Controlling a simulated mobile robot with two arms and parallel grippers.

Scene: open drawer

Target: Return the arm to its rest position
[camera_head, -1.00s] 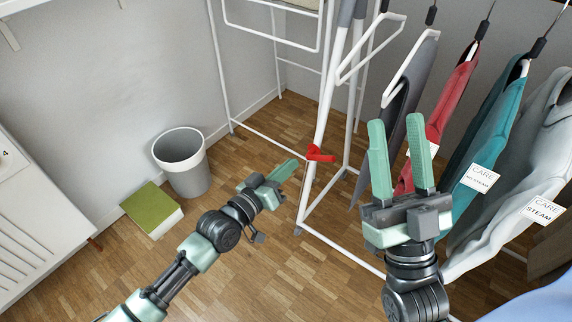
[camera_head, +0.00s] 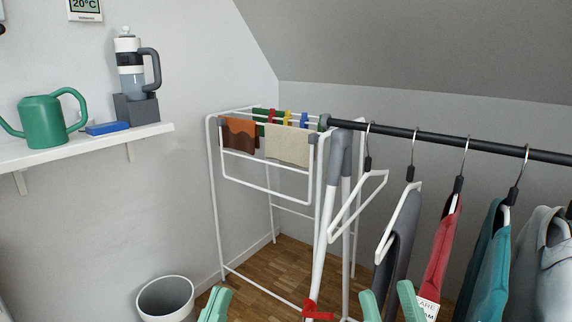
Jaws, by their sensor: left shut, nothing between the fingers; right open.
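My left gripper (camera_head: 215,304) shows only its green fingertips at the bottom edge, right of the grey bin; its fingers are together with nothing between them. My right gripper (camera_head: 388,303) shows two green fingers at the bottom edge, spread apart and empty, in front of the lower part of the hanging clothes. The rest of both arms is out of view below.
A white drying rack (camera_head: 213,200) with cloths stands at the centre. A black rail (camera_head: 450,144) holds several hangers and clothes at right. A grey bin (camera_head: 166,300) stands at lower left. A wall shelf (camera_head: 90,146) bears a green watering can (camera_head: 43,122) and a steamer-like bottle (camera_head: 130,72).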

